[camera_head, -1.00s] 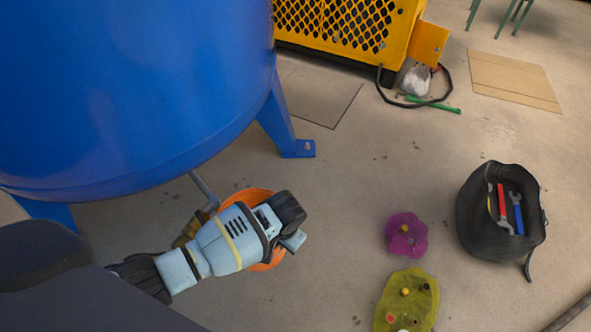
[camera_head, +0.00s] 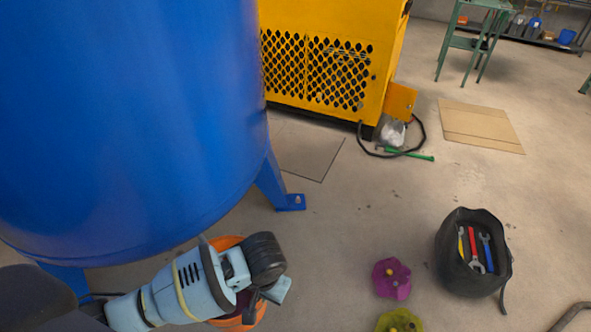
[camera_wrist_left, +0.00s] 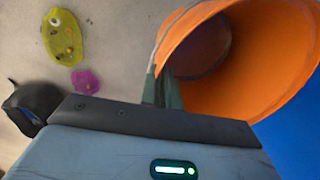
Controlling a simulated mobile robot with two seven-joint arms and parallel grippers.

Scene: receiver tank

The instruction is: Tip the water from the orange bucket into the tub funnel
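The orange bucket (camera_head: 228,242) is low in the head view, beside the blue tank and partly hidden behind my left arm. In the left wrist view the bucket (camera_wrist_left: 285,45) fills the upper right, its open mouth showing. My left gripper (camera_head: 254,300) is at the bucket; in the left wrist view its fingers (camera_wrist_left: 163,92) stand on either side of the bucket's rim and look closed on it. I cannot make out water inside the bucket. The tub funnel is not visible in either view. My right gripper is not in view.
The blue tank (camera_head: 130,110) on legs fills the left. A yellow machine (camera_head: 330,70) stands behind it. The floor between is largely clear.

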